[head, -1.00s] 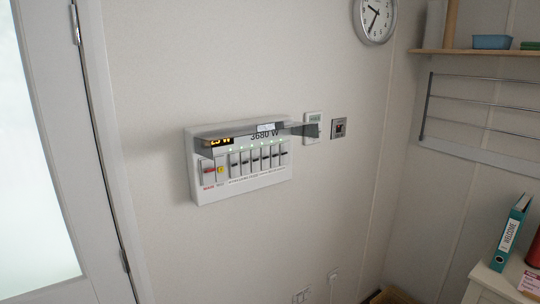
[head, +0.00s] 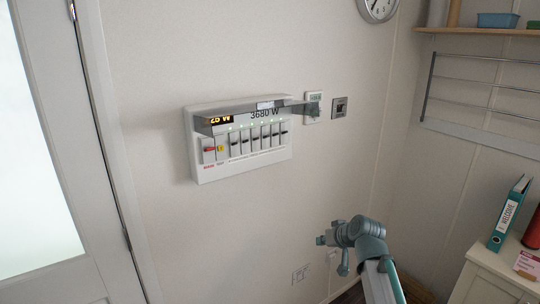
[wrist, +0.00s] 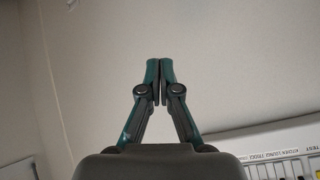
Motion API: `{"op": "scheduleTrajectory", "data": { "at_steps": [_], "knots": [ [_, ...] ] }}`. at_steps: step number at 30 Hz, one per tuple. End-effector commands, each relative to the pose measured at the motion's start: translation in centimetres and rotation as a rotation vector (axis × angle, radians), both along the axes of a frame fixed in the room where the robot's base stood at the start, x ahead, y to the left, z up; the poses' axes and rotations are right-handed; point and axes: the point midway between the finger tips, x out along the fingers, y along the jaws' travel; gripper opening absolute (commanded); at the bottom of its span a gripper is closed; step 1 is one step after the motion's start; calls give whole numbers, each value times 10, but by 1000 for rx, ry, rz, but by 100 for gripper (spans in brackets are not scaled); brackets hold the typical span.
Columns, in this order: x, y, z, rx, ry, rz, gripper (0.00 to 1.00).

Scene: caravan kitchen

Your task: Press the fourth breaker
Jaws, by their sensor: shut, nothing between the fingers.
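The white breaker panel (head: 196,170) is on the wall in the head view, its smoky cover raised. It has a red main switch (head: 209,150), a yellow test button (head: 220,149) and a row of dark-tipped breakers with green lights above. Counting after the test button, the fourth breaker (head: 265,138) is right of the row's middle. My arm is below and right of the panel, clear of it. My gripper (wrist: 159,64) is shut and empty in the wrist view; the panel's labelled edge (wrist: 262,138) shows at lower right, away from the fingertips.
A thermostat (head: 313,104) and a small grey switch plate (head: 339,107) are right of the panel. A wire rack (head: 480,83) is on the right wall, above a cabinet with a teal binder (head: 508,214). A door (head: 60,150) stands at left.

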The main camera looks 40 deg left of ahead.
Motion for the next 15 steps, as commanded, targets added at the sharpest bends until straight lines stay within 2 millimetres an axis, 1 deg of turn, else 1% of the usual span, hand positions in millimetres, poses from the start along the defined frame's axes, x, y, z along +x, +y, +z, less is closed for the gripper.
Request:
{"op": "scheduleTrajectory", "data": {
  "at_steps": [1, 2, 3, 5, 6, 8, 9, 11, 12, 14, 15],
  "knots": [
    [1, 18, 30, 36, -33, 24, 0],
    [0, 26, 45, 55, -52, 39, 0],
    [-1, 37, 67, 83, -77, 57, 0],
    [-4, 53, 99, 124, -116, 84, 0],
    [-7, 63, 121, 151, -142, 102, 0],
    [-11, 77, 155, 195, -183, 129, 0],
    [-14, 86, 178, 224, -209, 148, 0],
    [-19, 97, 211, 267, -251, 173, 0],
    [-22, 104, 233, 295, -278, 188, 0],
    [-25, 112, 265, 337, -319, 208, 0],
    [-26, 116, 284, 365, -347, 221, 0]
  ]
}}
